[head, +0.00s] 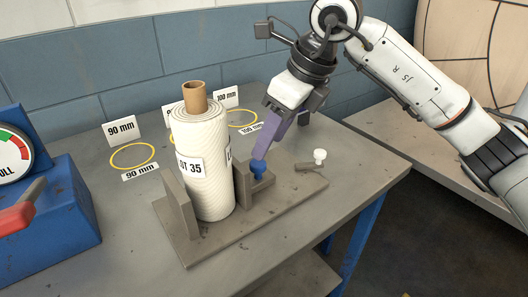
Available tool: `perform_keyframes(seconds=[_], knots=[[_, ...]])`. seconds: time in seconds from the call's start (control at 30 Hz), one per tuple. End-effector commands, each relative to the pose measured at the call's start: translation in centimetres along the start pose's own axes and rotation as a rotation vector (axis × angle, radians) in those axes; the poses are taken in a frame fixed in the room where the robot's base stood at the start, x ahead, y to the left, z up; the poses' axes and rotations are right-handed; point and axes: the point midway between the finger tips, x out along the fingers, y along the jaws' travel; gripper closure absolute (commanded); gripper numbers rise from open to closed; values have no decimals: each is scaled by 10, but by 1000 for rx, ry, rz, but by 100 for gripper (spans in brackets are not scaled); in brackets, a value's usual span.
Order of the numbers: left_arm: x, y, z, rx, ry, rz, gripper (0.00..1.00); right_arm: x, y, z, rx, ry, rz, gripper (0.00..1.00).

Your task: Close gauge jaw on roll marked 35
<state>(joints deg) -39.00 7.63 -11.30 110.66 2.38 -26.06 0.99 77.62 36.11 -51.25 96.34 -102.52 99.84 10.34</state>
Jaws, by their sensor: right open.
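The roll (203,165) marked 35 is white fabric on a brown core, standing upright on the grey gauge base (285,205). The fixed jaw (178,205) is a plate at its left. The sliding jaw (242,187) with a blue knob (257,168) stands at its right, close to the roll; I cannot tell whether it touches. My right gripper (264,146) is open, its purple fingers angled down with the tips at or just above the blue knob. Its far finger is partly hidden. My left gripper is not in view.
A small lever with a white knob (319,156) sits on the base's right end. Yellow rings (132,156) with size cards, including 90 mm (121,130), lie behind. A blue dial device (50,205) with a red handle (18,217) stands left. The front table top is clear.

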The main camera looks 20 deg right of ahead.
Motion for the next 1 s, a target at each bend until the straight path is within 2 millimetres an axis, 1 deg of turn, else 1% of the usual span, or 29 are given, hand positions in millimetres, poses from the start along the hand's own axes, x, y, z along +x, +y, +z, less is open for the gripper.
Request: perform_keyframes(seconds=[0.03, 0.1, 0.2, 0.3, 1.0], knots=[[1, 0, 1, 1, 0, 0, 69, -10, 0, 1, 0, -4, -2, 55], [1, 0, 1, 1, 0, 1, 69, -22, 0, 1, 0, -3, -2, 55], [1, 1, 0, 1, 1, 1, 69, -33, 0, 0, 1, -2, 0, 55], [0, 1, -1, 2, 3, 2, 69, -39, 0, 0, 1, 0, 0, 55], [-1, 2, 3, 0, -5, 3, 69, -41, 0, 0, 1, 0, 1, 55]])
